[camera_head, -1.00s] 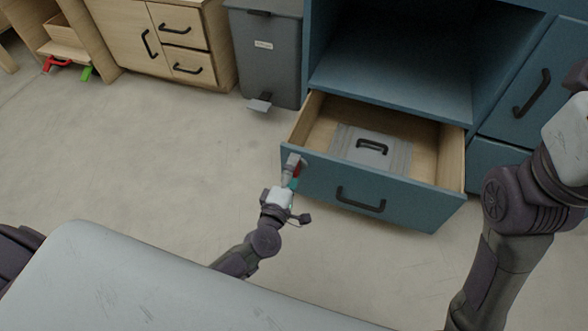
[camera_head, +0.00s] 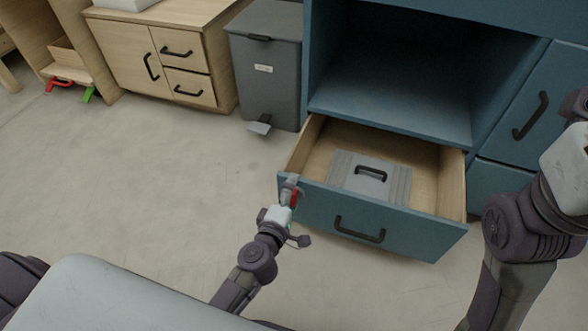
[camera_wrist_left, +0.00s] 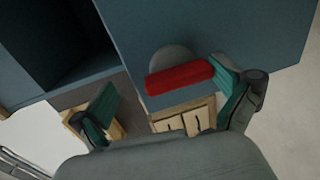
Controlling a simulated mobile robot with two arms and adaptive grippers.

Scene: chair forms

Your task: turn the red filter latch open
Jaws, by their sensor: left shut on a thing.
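The red filter latch (camera_head: 294,198) is on the upper left of the open blue drawer's front (camera_head: 322,212), mostly hidden by my left gripper (camera_head: 290,186). In the left wrist view the latch (camera_wrist_left: 180,78) is a red bar in front of a round grey disc (camera_wrist_left: 170,58) on the blue panel. The teal finger pads of my left gripper (camera_wrist_left: 165,84) stand on either side of the bar, and the right pad meets its right end. The gripper is shut on the latch; the contact at the left pad is not clear. My right gripper is out of view.
The drawer holds a grey case (camera_head: 370,178) with a black handle. A grey pedal bin (camera_head: 265,85) and a wooden cabinet (camera_head: 125,55) stand behind to the left. Red (camera_head: 60,85) and green (camera_head: 89,94) parts lie farther left. The floor left of the drawer is clear.

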